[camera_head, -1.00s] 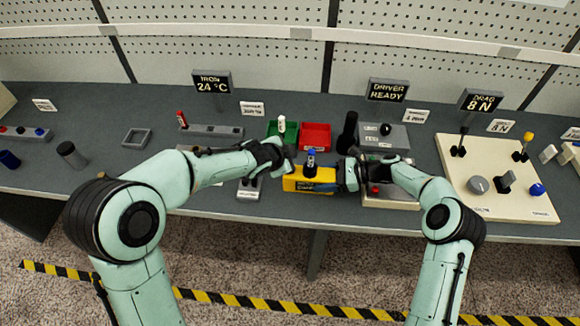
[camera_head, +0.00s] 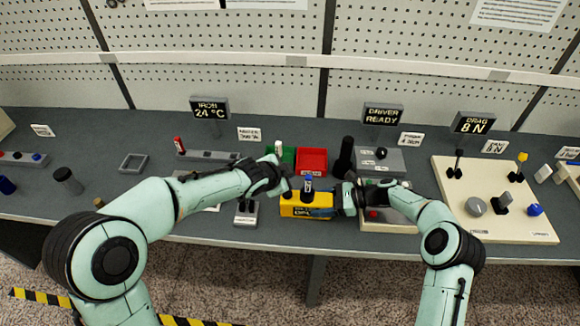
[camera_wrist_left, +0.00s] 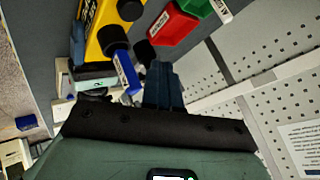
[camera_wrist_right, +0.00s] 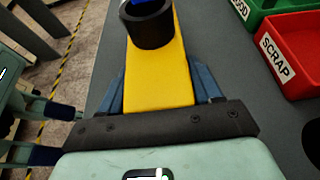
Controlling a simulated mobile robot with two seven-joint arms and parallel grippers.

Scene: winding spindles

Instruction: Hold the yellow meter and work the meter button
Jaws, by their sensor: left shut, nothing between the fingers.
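The yellow meter (camera_head: 292,211) lies at the front of the bench, a dark panel with yellow lettering on its front. A black collar with a blue-topped piece (camera_head: 308,184) stands on its top; the blue piece also shows in the left wrist view (camera_wrist_left: 126,72). My right gripper (camera_wrist_right: 160,88) has its blue fingers on both sides of the meter's yellow body. My left gripper (camera_wrist_left: 163,85) is shut and empty, close above the meter's left end in the head view (camera_head: 286,186). I cannot tell whether it touches the meter. The meter button is not clearly identifiable.
A red bin (camera_head: 313,158) marked SCRAP and a green bin (camera_head: 288,155) stand behind the meter. A black cylinder (camera_head: 346,155) and a grey box (camera_head: 381,163) are to their right. A cream panel with levers (camera_head: 480,221) stands farther right.

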